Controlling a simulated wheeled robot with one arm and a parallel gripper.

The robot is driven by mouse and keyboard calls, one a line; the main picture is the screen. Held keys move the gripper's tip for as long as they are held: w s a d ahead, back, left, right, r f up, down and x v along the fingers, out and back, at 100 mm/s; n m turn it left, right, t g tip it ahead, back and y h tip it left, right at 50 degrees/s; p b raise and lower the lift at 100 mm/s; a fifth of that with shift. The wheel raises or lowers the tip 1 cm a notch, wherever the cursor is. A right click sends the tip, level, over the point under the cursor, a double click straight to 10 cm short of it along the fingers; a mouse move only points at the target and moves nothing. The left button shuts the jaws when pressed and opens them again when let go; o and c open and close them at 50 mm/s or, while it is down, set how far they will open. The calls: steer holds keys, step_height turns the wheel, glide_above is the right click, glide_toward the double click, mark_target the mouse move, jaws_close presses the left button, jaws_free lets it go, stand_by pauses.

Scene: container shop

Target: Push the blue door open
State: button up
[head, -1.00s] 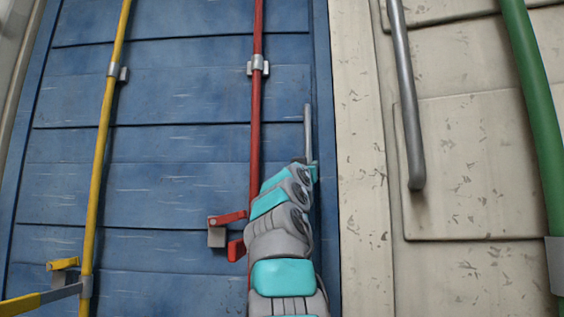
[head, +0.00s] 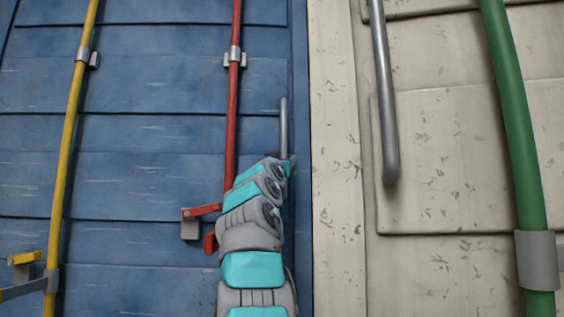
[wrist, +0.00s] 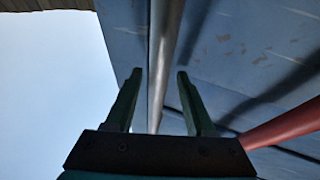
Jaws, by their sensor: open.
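The blue door (head: 140,170) fills the left of the head view, with a pale panel beside its right edge. A short grey upright handle bar (head: 284,125) is on the door near that edge. My gripper (head: 288,165) is at the bar's lower end, mostly hidden by my arm. In the wrist view my gripper (wrist: 155,100) is open, its two dark fingers apart. The grey bar (wrist: 163,60) runs between them in the picture. I cannot tell if either finger touches it. The door's surface (wrist: 240,50) also shows there on the right.
A red rod (head: 232,110) with a red lever (head: 203,210) stands just left of my arm. A yellow rod (head: 72,120) is further left. On the right are the pale panel (head: 335,170), a grey bar (head: 386,110) and a green pipe (head: 515,110).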

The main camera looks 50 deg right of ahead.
steer(key=shift+a+f, duration=0.1)
steer(key=b+v, duration=0.6)
steer(key=v, duration=0.1)
steer(key=shift+a+b, duration=0.3)
steer(key=shift+s, duration=0.15)
